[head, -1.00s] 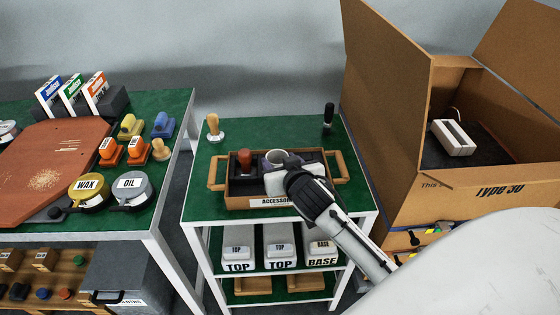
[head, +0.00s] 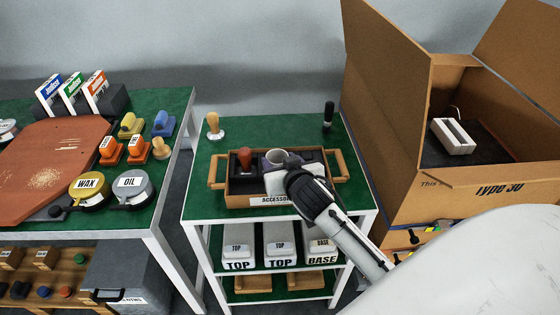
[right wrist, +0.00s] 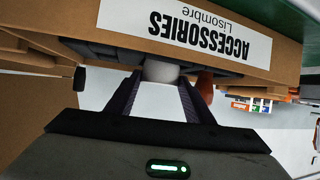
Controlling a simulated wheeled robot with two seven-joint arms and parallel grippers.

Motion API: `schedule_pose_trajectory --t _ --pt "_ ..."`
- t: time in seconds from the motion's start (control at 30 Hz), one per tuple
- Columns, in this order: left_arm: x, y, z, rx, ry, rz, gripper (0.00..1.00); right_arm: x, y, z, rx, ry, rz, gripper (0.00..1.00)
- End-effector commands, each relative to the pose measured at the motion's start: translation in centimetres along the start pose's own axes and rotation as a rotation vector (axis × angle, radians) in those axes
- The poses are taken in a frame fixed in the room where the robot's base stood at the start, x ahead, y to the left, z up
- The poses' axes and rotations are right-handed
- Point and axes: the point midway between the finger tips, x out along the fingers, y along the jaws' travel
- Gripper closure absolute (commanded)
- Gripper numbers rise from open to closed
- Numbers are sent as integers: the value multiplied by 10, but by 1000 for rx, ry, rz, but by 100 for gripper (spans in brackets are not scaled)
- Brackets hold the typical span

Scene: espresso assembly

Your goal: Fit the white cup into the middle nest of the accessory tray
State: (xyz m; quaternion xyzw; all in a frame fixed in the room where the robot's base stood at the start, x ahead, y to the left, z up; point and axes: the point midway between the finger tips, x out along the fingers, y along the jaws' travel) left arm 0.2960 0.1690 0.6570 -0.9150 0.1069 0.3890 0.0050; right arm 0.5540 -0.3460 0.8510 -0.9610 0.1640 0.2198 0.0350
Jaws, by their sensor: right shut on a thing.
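The accessory tray (head: 233,201) is a brown box with side handles and an "ACCESSORIES" label, standing on the green-topped cart. The white cup (head: 275,156) is at the middle of the tray, its rim showing above my right gripper; it also shows in the right wrist view (right wrist: 161,70) between the fingers. My right gripper (right wrist: 160,88) is shut on the cup. How deep the cup sits in the middle nest is hidden by the gripper and the tray's front wall. A red-brown tamper-like piece (head: 244,157) stands in the tray's left part. My left gripper is not in view.
A wooden-handled tool (head: 213,127) and a black-handled tool (head: 328,116) stand on the cart's back corners. A large open cardboard box (head: 400,130) is close on the right. The left table (head: 175,105) holds tins and stamps.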

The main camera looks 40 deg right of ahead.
Motion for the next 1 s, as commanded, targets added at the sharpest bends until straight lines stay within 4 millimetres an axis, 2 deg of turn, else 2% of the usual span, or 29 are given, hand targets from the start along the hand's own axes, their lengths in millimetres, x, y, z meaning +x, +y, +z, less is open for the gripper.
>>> schedule_pose_trajectory --t 0.33,0.37,0.5,0.77,1.0 --pt "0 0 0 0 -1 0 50 0 0 -1 0 1 0 97" --pt "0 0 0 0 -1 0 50 0 0 -1 0 1 0 51" --pt "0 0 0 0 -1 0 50 0 0 -1 0 1 0 30" --pt "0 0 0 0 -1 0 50 0 0 0 0 -1 0 30" --pt "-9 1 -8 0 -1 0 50 -13 0 -2 1 -2 0 30"
